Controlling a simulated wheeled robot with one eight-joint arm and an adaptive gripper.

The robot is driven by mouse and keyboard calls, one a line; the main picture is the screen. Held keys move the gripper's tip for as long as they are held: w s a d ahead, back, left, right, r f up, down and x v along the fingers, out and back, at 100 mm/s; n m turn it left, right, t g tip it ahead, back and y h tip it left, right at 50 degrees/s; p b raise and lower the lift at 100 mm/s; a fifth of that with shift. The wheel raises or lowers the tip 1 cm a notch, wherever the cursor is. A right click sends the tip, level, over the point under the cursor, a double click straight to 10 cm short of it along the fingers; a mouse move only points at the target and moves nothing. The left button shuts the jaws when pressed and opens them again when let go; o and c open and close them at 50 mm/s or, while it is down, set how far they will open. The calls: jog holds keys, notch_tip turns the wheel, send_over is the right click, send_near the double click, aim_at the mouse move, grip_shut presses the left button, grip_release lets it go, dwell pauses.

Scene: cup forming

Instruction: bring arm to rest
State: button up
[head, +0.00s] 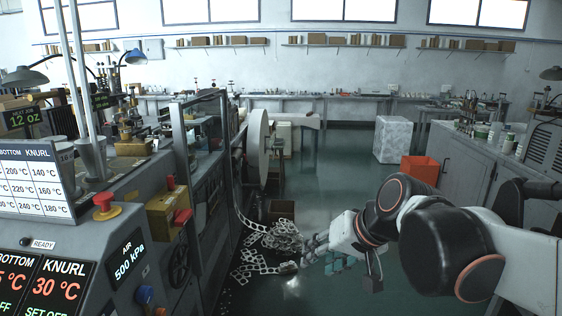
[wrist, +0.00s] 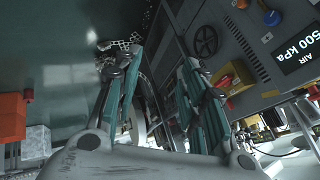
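My arm (head: 445,245) reaches in from the right side of the head view, over the floor beside the machine. My gripper (head: 312,262) hangs at its end near the scrap pile. In the wrist view my gripper (wrist: 160,62) shows two teal-padded fingers well apart, with nothing held between them. The forming machine (wrist: 235,50) lies to the right in the wrist view, tilted by the camera's angle. I cannot tell the exact distance from the fingers to the machine or the scrap.
Punched scrap strip (head: 280,240) lies heaped on the floor by the machine frame (head: 205,190). An orange bin (head: 420,169) and a pale speckled block (head: 393,139) stand further back. A grey cabinet (head: 470,160) lines the right. The green floor (head: 335,175) between is clear.

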jog(key=s+d+f+h, duration=0.2)
jog(key=s+d+f, duration=0.1)
jog(key=s+d, duration=0.2)
jog(key=s+d+f+t+h, duration=0.1)
jog(key=s+d+f+h, duration=0.1)
jog(key=s+d, duration=0.4)
jog(key=s, duration=0.3)
jog(key=shift+s+d+f+n+h, duration=0.15)
jog(key=shift+d+f+n+h, duration=0.1)
jog(key=shift+f+n+h, duration=0.15)
